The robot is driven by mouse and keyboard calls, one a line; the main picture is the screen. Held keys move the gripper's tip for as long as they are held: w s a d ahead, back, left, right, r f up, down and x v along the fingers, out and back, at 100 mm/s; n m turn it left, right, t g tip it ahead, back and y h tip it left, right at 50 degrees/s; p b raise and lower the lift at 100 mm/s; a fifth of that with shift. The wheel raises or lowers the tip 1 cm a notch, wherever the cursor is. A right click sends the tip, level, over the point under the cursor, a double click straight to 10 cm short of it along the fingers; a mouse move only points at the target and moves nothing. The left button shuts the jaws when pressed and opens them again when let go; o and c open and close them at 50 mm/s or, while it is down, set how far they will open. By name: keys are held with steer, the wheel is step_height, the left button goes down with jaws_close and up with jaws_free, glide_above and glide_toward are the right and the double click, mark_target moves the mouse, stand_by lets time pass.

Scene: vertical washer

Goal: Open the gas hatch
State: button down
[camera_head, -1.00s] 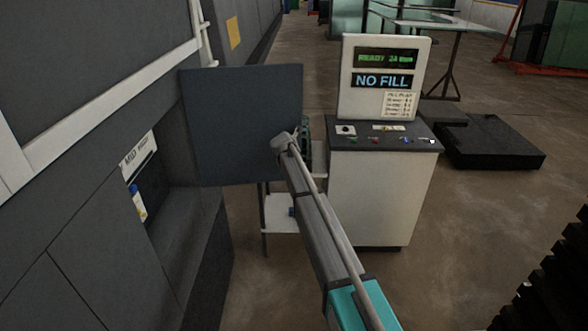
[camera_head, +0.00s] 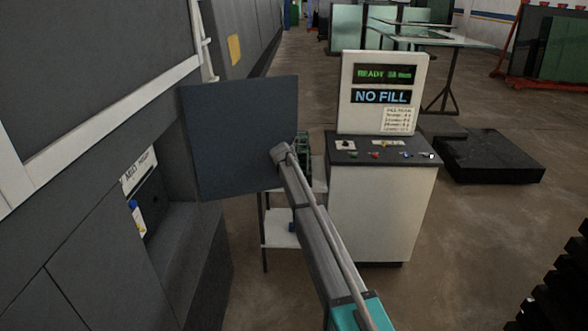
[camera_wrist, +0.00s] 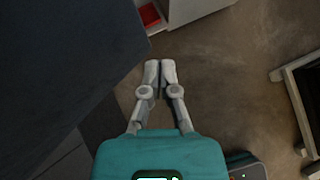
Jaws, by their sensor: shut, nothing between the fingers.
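The gas hatch, a dark grey square door (camera_head: 238,135), stands swung out from the machine wall in the head view. Beside it the wall recess (camera_head: 150,205) is uncovered, with a white label and a blue-and-yellow item inside. My arm reaches up to the door's lower right edge, and my gripper is not clearly visible in the head view. In the wrist view my gripper (camera_wrist: 160,68) is shut and empty, its fingertips together over the floor. A large dark panel (camera_wrist: 60,60), apparently the door, fills the left side, just left of the fingers.
A white control console (camera_head: 380,205) with a "NO FILL" display stands right of the door. A small stand (camera_head: 280,230) is between it and the machine. A black low platform (camera_head: 490,155) lies further right. Floor is free at lower right centre.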

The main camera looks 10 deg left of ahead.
steer(key=s+d+r+p, duration=0.5)
steer(key=s+r+p, duration=0.2)
steer(key=s, duration=0.2)
steer(key=shift+s, duration=0.3)
steer(key=shift+r, duration=0.1)
stand_by(0.5)
steer(key=s+d+f+m+g+b, duration=0.25)
steer(key=s+d+f+m, duration=0.25)
steer(key=s+d+m, duration=0.4)
steer(key=s+d+f+m+g+b, duration=0.2)
steer(key=s+d+f+m+b, duration=0.15)
steer(key=s+d+m, duration=0.55)
steer(key=s+d+f+m+g+b, duration=0.1)
steer(key=s+d+f+m, duration=0.1)
steer(key=s+m, duration=0.3)
steer(key=s+d+f+m+g+y+b, duration=0.1)
steer(key=s+d+m, duration=0.3)
steer(key=s, duration=0.8)
steer(key=s+d+f+m+g+y+b, duration=0.1)
steer(key=s+d+f+m+g+b, duration=0.1)
steer(key=s+m, duration=0.4)
steer(key=s+d+f, duration=0.1)
steer(key=s+f, duration=0.1)
steer(key=s, duration=0.1)
steer(key=shift+d, duration=0.3)
